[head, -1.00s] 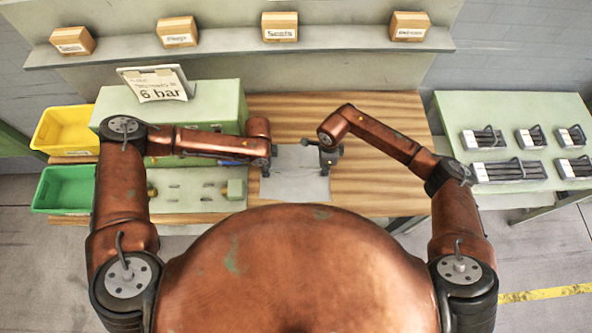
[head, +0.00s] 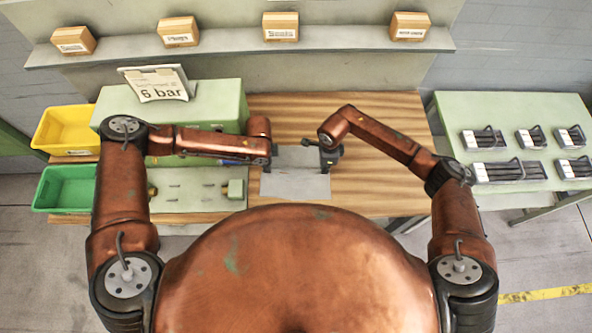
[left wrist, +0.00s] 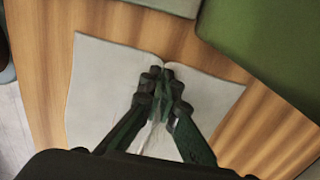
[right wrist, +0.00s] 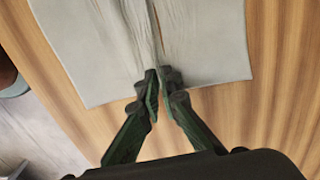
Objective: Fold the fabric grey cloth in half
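The grey cloth (head: 296,187) lies on the wooden bench in front of me. A level edge or crease runs across it between my grippers in the head view. My left gripper (head: 270,162) is at its left side. In the left wrist view its fingertips (left wrist: 164,74) are closed together at a notch in the edge of the cloth (left wrist: 100,90). My right gripper (head: 328,160) is at the right side. In the right wrist view its fingertips (right wrist: 160,74) are closed on the cloth's edge, and creases run from them across the cloth (right wrist: 210,40).
A green machine (head: 222,105) with a "6 bar" sign (head: 157,83) stands left of the cloth. Yellow (head: 66,128) and green (head: 66,188) bins are at the far left. Boxes line a back shelf (head: 230,50). The wooden bench (head: 385,150) is clear right of the cloth.

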